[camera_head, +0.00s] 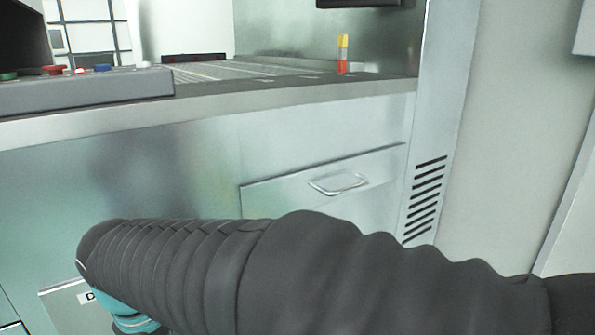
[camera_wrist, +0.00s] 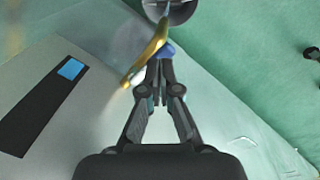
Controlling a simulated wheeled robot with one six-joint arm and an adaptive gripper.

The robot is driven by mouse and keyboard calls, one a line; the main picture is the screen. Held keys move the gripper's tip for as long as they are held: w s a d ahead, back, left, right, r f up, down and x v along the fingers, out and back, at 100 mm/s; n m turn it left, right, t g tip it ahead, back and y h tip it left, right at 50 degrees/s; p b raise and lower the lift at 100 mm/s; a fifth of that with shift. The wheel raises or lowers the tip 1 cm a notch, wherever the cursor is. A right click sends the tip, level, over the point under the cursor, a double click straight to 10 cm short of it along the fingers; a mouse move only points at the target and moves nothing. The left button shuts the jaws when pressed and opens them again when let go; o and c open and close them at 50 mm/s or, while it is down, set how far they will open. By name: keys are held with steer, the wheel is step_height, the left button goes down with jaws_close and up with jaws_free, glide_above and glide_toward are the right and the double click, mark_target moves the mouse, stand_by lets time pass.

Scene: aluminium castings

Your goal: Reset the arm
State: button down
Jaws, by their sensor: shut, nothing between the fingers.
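My arm, in a dark ribbed sleeve, crosses the lower part of the head view, with a teal part under its left end. My gripper does not show there. In the wrist view my gripper (camera_wrist: 157,92) is shut, its two dark fingers close together with nothing held. A yellow and blue object (camera_wrist: 150,58) appears just past the fingertips; I cannot tell what it is or how far off it lies.
A metal cabinet (camera_head: 180,165) with a handled drawer (camera_head: 338,183) stands ahead. A grey button panel (camera_head: 85,92) is at the left, and a red and yellow signal light (camera_head: 342,55) stands at the back. The wrist view shows a green floor (camera_wrist: 245,65) and a dark strip (camera_wrist: 40,112).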

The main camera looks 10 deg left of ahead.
steer(key=w+d+m+y, duration=0.1)
steer(key=w+d+m, duration=0.3)
steer(key=d, duration=0.6)
steer(key=w+d+m, duration=0.3)
steer(key=d+m, duration=0.1)
steer(key=d, duration=0.6)
steer(key=s+d+r+m+t+h, duration=0.1)
steer(key=d+m+t, duration=0.3)
steer(key=d, duration=1.9)
steer(key=s+m, duration=0.1)
steer(key=m, duration=0.4)
steer(key=shift+s+r, duration=0.2)
steer(key=shift+r, duration=0.05)
steer(key=shift+d, duration=0.1)
